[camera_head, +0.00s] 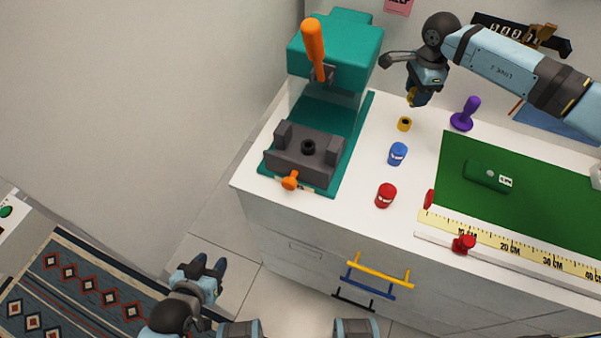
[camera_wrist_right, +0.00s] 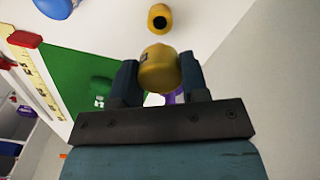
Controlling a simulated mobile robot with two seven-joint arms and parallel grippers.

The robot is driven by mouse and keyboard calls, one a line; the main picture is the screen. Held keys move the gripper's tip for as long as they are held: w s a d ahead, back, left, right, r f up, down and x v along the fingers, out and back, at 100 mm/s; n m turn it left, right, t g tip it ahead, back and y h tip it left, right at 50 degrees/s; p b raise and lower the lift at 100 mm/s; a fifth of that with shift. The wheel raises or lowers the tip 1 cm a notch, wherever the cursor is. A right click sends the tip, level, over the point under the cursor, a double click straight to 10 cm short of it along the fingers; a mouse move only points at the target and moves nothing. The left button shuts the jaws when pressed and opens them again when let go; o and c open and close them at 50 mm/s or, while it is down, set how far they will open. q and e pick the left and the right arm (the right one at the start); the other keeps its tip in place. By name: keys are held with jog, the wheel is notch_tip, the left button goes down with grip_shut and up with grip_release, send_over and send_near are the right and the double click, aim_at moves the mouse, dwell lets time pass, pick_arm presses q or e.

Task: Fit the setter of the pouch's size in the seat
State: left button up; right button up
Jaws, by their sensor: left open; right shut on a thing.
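My right gripper (camera_head: 417,96) is shut on a yellow setter (camera_wrist_right: 159,68), held in the air above the back of the counter. The setter's label is only partly visible. A teal press (camera_head: 335,50) with an orange lever stands at the left; its grey block has a dark round seat (camera_head: 308,147), which looks empty. A blue setter (camera_head: 397,153) and a red setter (camera_head: 386,195) stand on the counter. A dark green pouch (camera_head: 486,176) with a small white tag lies on the green mat (camera_head: 540,200). My left gripper (camera_head: 208,266) is open and empty, low in front of the cabinet.
A yellow piece with a dark hole (camera_head: 404,123) stands behind the blue setter. A purple stamp-like piece (camera_head: 465,114) stands behind the mat. A yellow ruler (camera_head: 510,245) with a red slider (camera_head: 464,243) runs along the front. White counter between press and setters is clear.

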jog(key=shift+r, duration=0.1)
jog(key=shift+r+p, duration=1.2)
jog(key=shift+r, duration=1.25)
